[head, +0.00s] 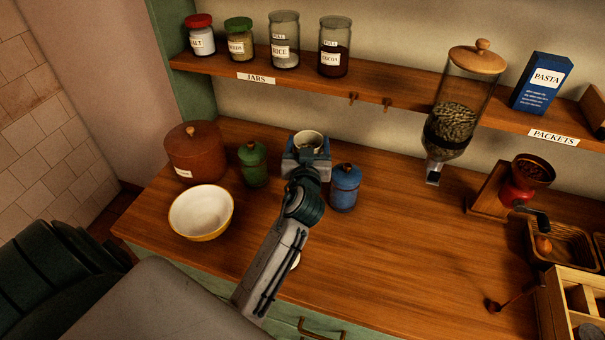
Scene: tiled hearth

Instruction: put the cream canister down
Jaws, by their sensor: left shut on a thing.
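My left gripper (306,158) is shut on the cream canister (309,141), near the back of the wooden counter (400,235). Only the canister's pale upper part and round top show. The gripper and arm hide its lower part, so I cannot tell whether its base touches the counter. A green canister (253,165) stands to the left of it and a blue canister (345,188) to the right, close to the gripper. My right gripper is not in view.
A brown lidded crock (194,152) and a yellow-white bowl (201,214) stand at left. The jar shelf (300,79) runs above the back. A bean dispenser (457,110) hangs right. The counter's middle right is clear.

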